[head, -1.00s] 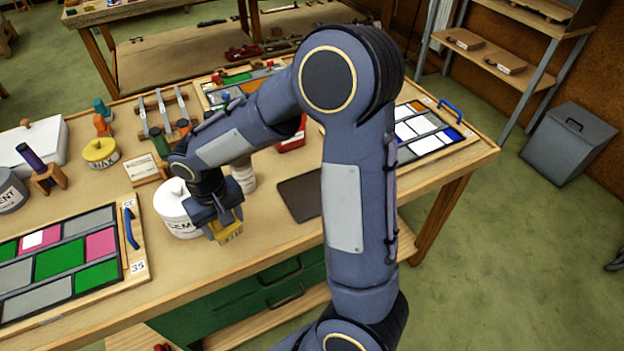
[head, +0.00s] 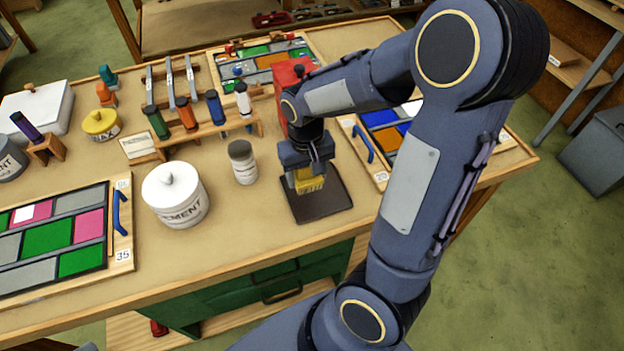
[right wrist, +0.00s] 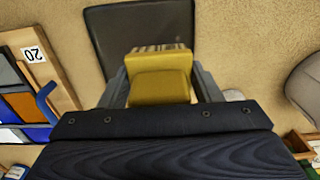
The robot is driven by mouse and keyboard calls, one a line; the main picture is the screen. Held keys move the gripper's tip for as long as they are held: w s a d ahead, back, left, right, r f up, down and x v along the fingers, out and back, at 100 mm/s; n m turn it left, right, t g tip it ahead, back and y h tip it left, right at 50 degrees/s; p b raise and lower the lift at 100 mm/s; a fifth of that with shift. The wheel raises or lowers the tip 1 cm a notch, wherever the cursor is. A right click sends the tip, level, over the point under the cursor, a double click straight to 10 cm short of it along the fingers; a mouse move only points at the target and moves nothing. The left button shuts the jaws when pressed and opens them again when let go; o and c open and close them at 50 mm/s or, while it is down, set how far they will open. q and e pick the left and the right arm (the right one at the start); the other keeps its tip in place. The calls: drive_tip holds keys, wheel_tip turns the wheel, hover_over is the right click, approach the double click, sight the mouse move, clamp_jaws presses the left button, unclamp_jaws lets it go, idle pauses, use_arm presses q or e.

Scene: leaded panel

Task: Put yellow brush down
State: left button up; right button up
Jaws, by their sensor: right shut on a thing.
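The yellow brush (head: 309,182) is held in my right gripper (head: 308,174), which is shut on it. In the right wrist view the brush (right wrist: 160,75) sits between the two fingers (right wrist: 160,90), with its bristles pointing away from the gripper. The brush is over a dark flat mat (head: 325,205) on the bench; the mat also shows behind it in the right wrist view (right wrist: 110,35). I cannot tell whether the bristles touch the mat. My left gripper is not in view.
A white cement pot (head: 176,197) and a small grey-lidded jar (head: 242,162) stand left of the mat. A red box (head: 288,80) is behind my right gripper. A rack of coloured-handled tools (head: 200,125) is behind left. Leaded panels lie at left (head: 120,250) and right (head: 372,160).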

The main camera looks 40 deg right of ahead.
sight(312, 180)
drive_tip(key=shift+w+d+f, duration=0.1)
drive_tip(key=shift+d+f, duration=0.45)
drive_tip(key=shift+f, duration=0.05)
drive_tip(key=f, duration=0.3)
drive_tip(key=shift+d+f, duration=0.15)
drive_tip(key=shift+d, duration=0.2)
drive_tip(key=shift+w+f, duration=0.1)
drive_tip(key=shift+f, duration=0.25)
drive_tip(key=shift+f, duration=0.1)
drive_tip(key=o, duration=0.9)
